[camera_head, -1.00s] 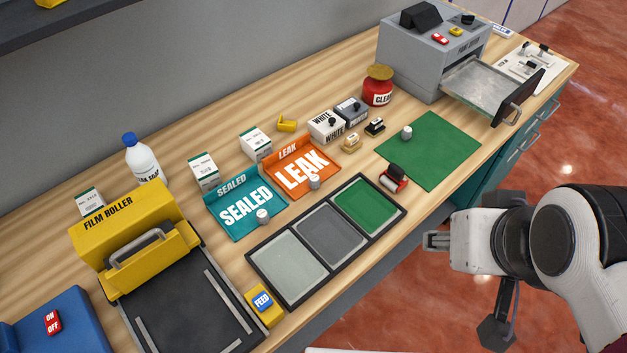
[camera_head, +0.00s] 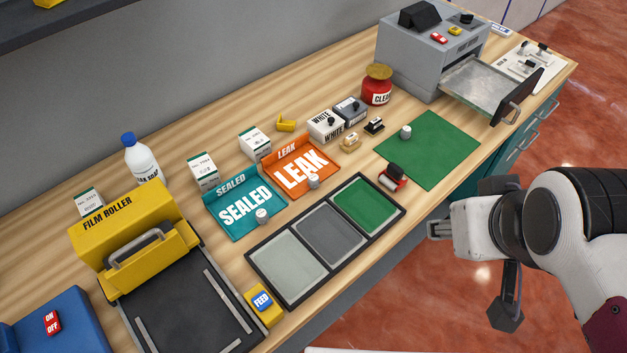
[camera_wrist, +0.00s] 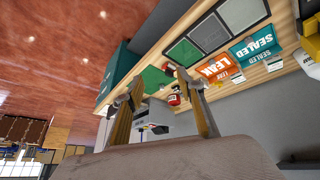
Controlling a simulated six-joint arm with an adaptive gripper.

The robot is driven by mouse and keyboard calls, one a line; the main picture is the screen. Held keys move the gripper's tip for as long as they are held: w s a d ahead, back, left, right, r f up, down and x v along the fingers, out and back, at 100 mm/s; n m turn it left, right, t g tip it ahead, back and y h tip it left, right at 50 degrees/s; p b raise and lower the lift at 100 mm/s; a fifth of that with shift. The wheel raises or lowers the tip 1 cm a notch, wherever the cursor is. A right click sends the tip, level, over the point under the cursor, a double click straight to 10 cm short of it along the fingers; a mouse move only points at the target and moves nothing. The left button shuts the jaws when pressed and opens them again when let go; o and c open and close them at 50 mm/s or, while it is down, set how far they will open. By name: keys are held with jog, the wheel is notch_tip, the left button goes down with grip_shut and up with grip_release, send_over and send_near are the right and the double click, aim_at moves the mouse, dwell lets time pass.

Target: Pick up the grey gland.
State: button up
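Three small light-grey cylindrical pieces stand on the bench. One piece (camera_head: 405,132) is on the green mat (camera_head: 440,160), one (camera_head: 313,181) is at the front edge of the orange LEAK mat (camera_head: 290,172), and a paler one (camera_head: 262,216) is on the teal SEALED mat (camera_head: 232,212). I cannot tell from their looks which one is the grey gland. My gripper (camera_head: 436,229) is in front of the bench, over the floor, apart from all of them. In the wrist view its two fingers (camera_wrist: 160,80) are spread with nothing between them.
A black tray (camera_head: 287,308) with three panels lies along the front edge. A red-and-black roller (camera_head: 393,178) stands between it and the green mat. The yellow film roller (camera_head: 130,225) is at left; a grey machine (camera_head: 425,60) with its drawer (camera_head: 488,85) out stands at back right.

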aim_at(314, 181)
jog(key=w+d+f+n+t, duration=0.1)
jog(key=w+f+n+t, duration=0.15)
jog(key=w+n, duration=0.95)
jog(key=w+d+f+n+t, duration=0.1)
jog(key=w+f+n, duration=0.3)
jog(key=w+n, duration=0.7)
jog(key=w+a+f+n+y, duration=0.2)
jog(key=a+f+n, duration=0.2)
jog(key=n, duration=0.1)
jog(key=w+a+f+n+y, duration=0.2)
jog(key=a+f+n+y, duration=0.1)
jog(key=f+n, duration=0.2)
jog(key=w+a+f+n+g+y, duration=0.1)
jog(key=w+a+f+n+y, duration=0.1)
jog(key=n, duration=0.4)
jog(key=shift+a+f+y, duration=0.6)
jog(key=shift+a+f, duration=0.7)
jog(key=shift+f, duration=0.1)
jog(key=s+a+f+n+y, duration=0.1)
jog(key=s+a+f+n+g+y, duration=0.1)
jog(key=a+n, duration=0.1)
jog(key=s+a+f+n+y, duration=0.1)
jog(key=n, duration=0.1)
jog(key=shift+s+a+f+g, duration=0.2)
jog(key=shift+f+g, duration=0.05)
jog(key=shift+s+a+f+n+y, duration=0.15)
jog(key=shift+s+a+n+y, duration=0.15)
jog(key=shift+n+y, duration=0.25)
jog(key=shift+a, duration=0.1)
jog(key=shift+x, duration=1.2)
